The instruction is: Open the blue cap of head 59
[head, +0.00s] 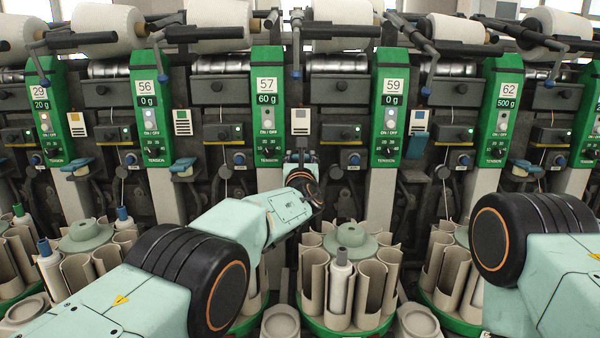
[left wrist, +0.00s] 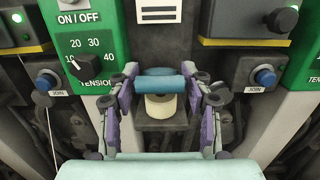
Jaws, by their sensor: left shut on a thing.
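The green panel numbered 59 (head: 390,108) stands right of centre in the head view, with panel 57 (head: 267,108) to its left. My left gripper (head: 301,160) reaches into the gap between these two panels. In the left wrist view the left gripper (left wrist: 160,88) is shut on a blue cap (left wrist: 172,83), one finger at each side. A pale cylinder (left wrist: 160,105) shows just below the cap. The gripper hides this cap in the head view. Another blue cap (head: 417,145) is right of panel 59. My right arm shows at the right, but its gripper is out of view.
Green panels 56 (head: 148,108) and 62 (head: 502,110) flank these heads. White yarn cones (head: 219,20) and black lever arms hang above. Round carousels of beige tubes (head: 372,285) stand below. A tension dial (left wrist: 78,64) and blue join buttons (left wrist: 265,77) are close to the left gripper.

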